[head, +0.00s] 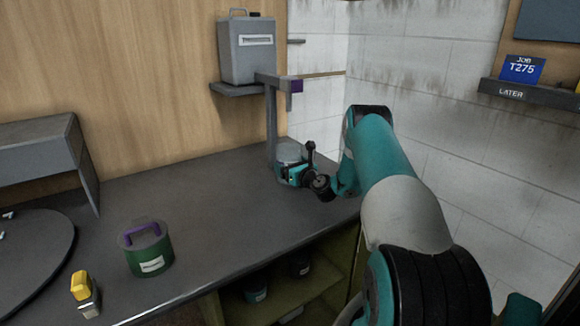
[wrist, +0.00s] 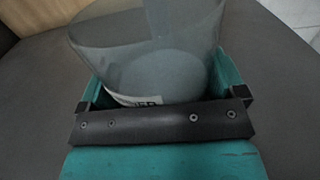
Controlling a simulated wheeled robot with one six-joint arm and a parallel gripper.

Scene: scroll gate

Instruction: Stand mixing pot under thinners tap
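The grey mixing pot (head: 289,153) stands upright on the bench at the foot of the tap stand. The thinners tap (head: 296,86), a bracket end with a purple block, is above it. My gripper (head: 291,172) is low at the pot. In the wrist view the pot (wrist: 165,75), with a white label near its base, sits between my teal fingers (wrist: 160,85). Dark slivers show beside the pot near the palm, and I cannot tell whether the fingers press on it. The fingertips are partly hidden by the pot.
A grey can (head: 246,50) stands on the shelf above. A green tin with a purple handle (head: 150,250) and a yellow-topped item (head: 82,290) are at the front left. A dark round turntable (head: 35,250) is far left. The middle of the bench is clear.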

